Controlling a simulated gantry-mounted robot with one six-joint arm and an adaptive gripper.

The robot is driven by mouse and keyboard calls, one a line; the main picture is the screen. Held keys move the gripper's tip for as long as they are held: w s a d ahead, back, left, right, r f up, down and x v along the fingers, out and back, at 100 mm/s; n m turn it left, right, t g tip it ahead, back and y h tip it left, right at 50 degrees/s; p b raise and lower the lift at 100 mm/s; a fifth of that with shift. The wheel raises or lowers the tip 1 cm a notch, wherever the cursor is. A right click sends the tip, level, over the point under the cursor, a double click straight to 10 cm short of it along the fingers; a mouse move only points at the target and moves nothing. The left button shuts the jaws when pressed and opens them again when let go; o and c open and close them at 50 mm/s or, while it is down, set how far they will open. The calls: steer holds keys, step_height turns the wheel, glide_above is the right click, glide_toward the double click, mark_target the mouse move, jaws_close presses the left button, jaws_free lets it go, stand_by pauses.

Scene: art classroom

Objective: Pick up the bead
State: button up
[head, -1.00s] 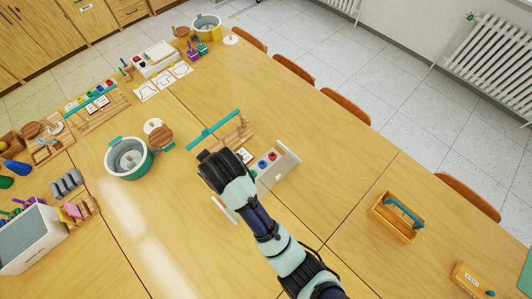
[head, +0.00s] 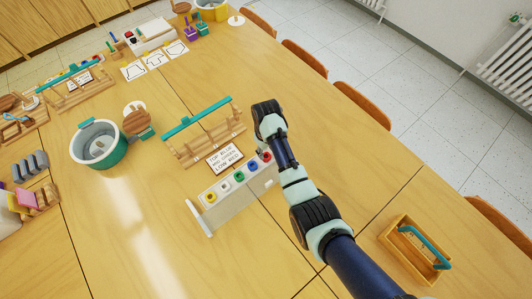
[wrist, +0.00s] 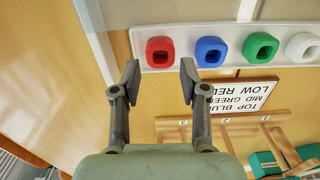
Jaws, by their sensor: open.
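A row of coloured beads sits on a pale tray (head: 236,198) in the middle of the table. The red bead (head: 267,156) is at the right end in the head view, followed by blue (head: 252,165), green (head: 239,176), white (head: 225,186) and yellow (head: 210,197). In the wrist view my gripper (wrist: 160,76) is open and empty. Its fingertips are either side of the line to the red bead (wrist: 160,52), which lies just beyond them. The blue bead (wrist: 210,51) is right of the right finger. My arm hides the gripper's fingers in the head view.
A sign card (head: 223,158) reading top blue, mid green, low red stands behind the tray, by a wooden rack with a teal bar (head: 197,116). A teal pot (head: 113,151) stands left and a wooden caddy (head: 402,245) right. Bare table lies in front.

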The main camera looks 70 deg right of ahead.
mark_target(266, 155)
step_height(266, 155, down, 4)
steer(key=shift+f+b, duration=0.1)
steer(key=shift+b, duration=0.45)
steer(key=c, duration=0.4)
steer(key=shift+r, duration=0.2)
step_height(266, 155, up, 20)
steer(key=p, duration=0.7)
steer(key=shift+p, duration=0.4)
